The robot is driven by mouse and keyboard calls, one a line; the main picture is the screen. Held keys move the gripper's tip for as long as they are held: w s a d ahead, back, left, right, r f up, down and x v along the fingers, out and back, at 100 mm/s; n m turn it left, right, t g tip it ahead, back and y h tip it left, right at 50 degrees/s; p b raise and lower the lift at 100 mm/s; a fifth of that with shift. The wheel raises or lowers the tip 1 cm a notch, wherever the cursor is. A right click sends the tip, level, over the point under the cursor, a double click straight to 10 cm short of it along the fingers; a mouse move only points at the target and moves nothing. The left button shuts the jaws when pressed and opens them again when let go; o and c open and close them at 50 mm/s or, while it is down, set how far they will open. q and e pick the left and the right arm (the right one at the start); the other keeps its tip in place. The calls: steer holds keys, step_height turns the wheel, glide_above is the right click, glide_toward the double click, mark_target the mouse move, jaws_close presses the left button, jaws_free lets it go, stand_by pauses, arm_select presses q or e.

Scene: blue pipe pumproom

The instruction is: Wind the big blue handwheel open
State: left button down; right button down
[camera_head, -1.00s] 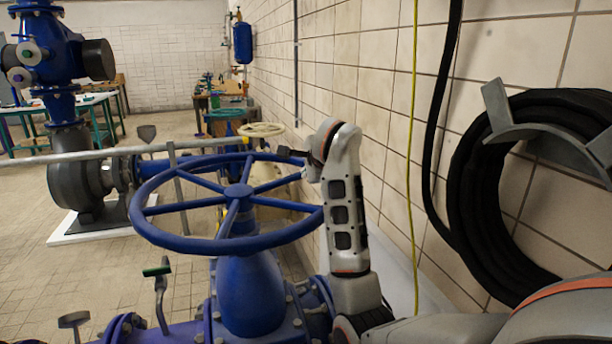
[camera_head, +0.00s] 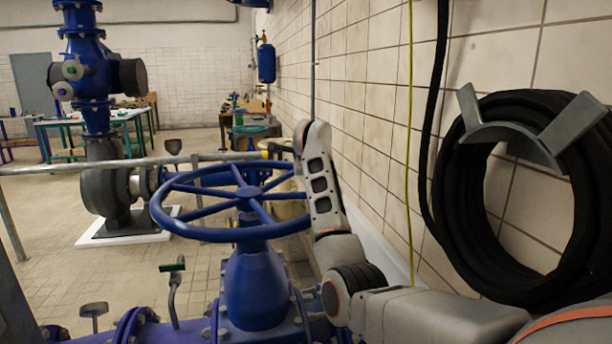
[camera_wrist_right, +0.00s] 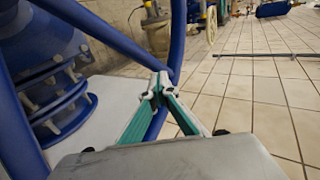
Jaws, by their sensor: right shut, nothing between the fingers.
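The big blue handwheel (camera_head: 215,235) lies nearly level on its blue valve body (camera_head: 255,285) in the middle of the head view. Its spokes and hub (camera_head: 248,192) are in plain sight. My right arm rises along the wheel's right side, and my right gripper (camera_head: 272,149) is at the far right part of the rim. In the right wrist view the green-padded fingers of this gripper (camera_wrist_right: 160,80) are shut, with tips together. The blue rim (camera_wrist_right: 177,35) passes right by the tips; I cannot tell whether they touch it. My left gripper is out of view.
A tiled wall (camera_head: 375,130) runs close along the right, with a black hose coil (camera_head: 455,190) on a grey bracket. A grey rail (camera_head: 60,168) crosses behind the wheel. A small green-handled valve lever (camera_head: 172,285) stands at front left. Open floor lies left.

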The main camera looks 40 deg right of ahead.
mark_target(291, 171)
steer(key=shift+w+a+f+n+t+y, duration=0.15)
steer(key=shift+w+n+y, duration=0.25)
steer(key=shift+w, duration=0.4)
steer(key=shift+w+a+f+n+t+y, duration=0.15)
steer(key=shift+w+n+y, duration=0.2)
steer(key=shift+w, duration=0.4)
steer(key=shift+r, duration=0.1)
